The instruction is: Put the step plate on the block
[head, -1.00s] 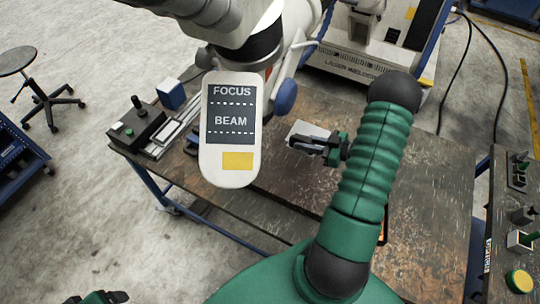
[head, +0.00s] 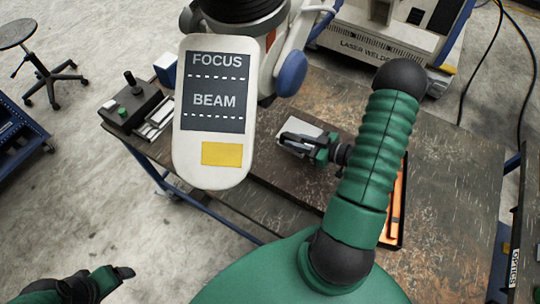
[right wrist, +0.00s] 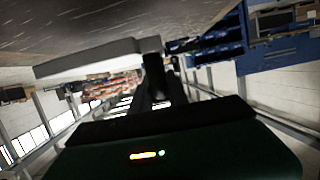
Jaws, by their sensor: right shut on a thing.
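A flat light-grey plate, seemingly the step plate (head: 302,130), is over the middle of the workbench in the head view. My right gripper (head: 290,143) is shut on it. In the right wrist view the plate (right wrist: 88,59) shows as a pale slab beside the dark fingers (right wrist: 153,75). Whether it touches the bench is unclear. A blue block (head: 165,67) with a pale top stands at the bench's far left, partly hidden by the microscope head. I cannot tell whether it is the task's block. My left gripper (head: 112,276) is low at the left, away from the bench, its jaws unclear.
The microscope arm's white FOCUS/BEAM panel (head: 213,165) hangs in front of the left bench and hides part of it. A dark control box (head: 132,108) stands at the left bench edge. An orange-lined tray (head: 394,205) lies behind my right arm. The bench's right side (head: 450,185) is clear.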

